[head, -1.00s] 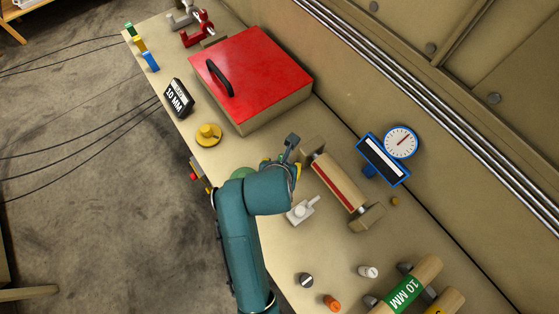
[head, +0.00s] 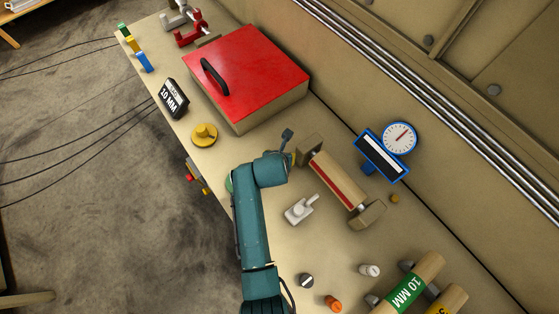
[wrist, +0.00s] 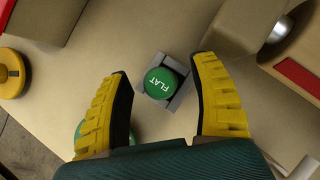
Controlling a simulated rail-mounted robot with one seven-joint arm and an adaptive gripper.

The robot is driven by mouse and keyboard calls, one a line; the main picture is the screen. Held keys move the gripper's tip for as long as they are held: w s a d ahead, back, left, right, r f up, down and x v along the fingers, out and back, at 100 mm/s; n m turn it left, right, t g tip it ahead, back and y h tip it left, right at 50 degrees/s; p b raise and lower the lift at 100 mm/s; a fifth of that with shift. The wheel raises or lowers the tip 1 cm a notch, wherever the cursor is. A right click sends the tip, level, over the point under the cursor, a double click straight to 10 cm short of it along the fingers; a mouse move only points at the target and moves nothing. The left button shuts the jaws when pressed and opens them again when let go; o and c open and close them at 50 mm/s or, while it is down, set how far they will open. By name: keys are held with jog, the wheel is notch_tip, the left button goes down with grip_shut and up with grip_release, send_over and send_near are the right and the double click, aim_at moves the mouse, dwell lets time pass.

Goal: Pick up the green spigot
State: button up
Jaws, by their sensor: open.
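In the wrist view a green round piece marked FLAT (wrist: 160,83), which I take to be the green spigot, sits on a grey block (wrist: 178,68) on the bench. My gripper (wrist: 162,67) is open, its yellow fingers on either side of the green piece in the picture. It holds nothing, and the height gap cannot be told. In the head view my arm hides most of the gripper and the green piece; a grey part (head: 287,134) shows just beyond. A second green round thing (head: 229,182) is partly hidden beside my arm.
A red-topped box (head: 247,75) and a yellow knob (head: 204,135) lie beyond the gripper. A roller stand with a red strip (head: 338,182) is close on the right. A blue-framed dial (head: 399,138) stands behind it. Small orange and white pieces lie nearer.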

grip_shut()
dwell(0.5)
